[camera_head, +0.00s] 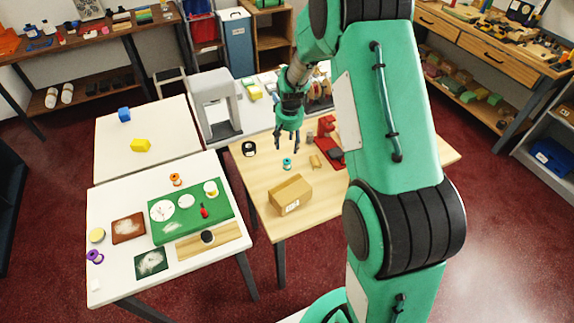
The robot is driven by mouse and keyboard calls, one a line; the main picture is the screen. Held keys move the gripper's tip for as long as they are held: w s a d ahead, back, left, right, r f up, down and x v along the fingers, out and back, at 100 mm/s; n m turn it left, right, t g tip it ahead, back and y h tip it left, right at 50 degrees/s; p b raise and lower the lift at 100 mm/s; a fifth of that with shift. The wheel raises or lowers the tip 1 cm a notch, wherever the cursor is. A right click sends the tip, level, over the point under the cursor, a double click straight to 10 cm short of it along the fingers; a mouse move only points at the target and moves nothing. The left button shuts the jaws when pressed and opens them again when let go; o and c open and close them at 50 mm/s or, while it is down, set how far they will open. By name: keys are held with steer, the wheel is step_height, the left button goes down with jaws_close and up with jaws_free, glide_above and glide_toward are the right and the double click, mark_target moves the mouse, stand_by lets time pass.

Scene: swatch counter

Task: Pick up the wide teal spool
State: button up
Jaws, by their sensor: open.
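A small teal spool (287,163) stands on the light wooden table (257,187), behind the cardboard box. My gripper (288,146) is open, with its fingers pointing down. In the picture it shows just above the teal spool, and nothing shows between its fingers. Its exact height over the spool is hard to tell from this single view.
A cardboard box (291,194) sits in front of the spool. A red device (327,128) and a small tan block (315,161) are to its right, a black roll (249,150) to its left. The white table (222,262) holds an orange spool (176,179) and a purple spool (95,256).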

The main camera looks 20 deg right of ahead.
mark_target(287, 161)
steer(key=f, duration=0.5)
steer(key=w+f+b, duration=0.1)
steer(key=f, duration=0.2)
steer(key=shift+d+f, duration=0.1)
steer(key=shift+f, duration=0.05)
steer(key=shift+w+f+b, duration=0.15)
steer(key=shift+f+b, duration=0.1)
steer(key=shift+f, duration=1.05)
steer(key=shift+w+f+b, duration=0.15)
steer(key=shift+f+b, duration=0.05)
steer(key=shift+f, duration=1.1)
steer(key=c, duration=1)
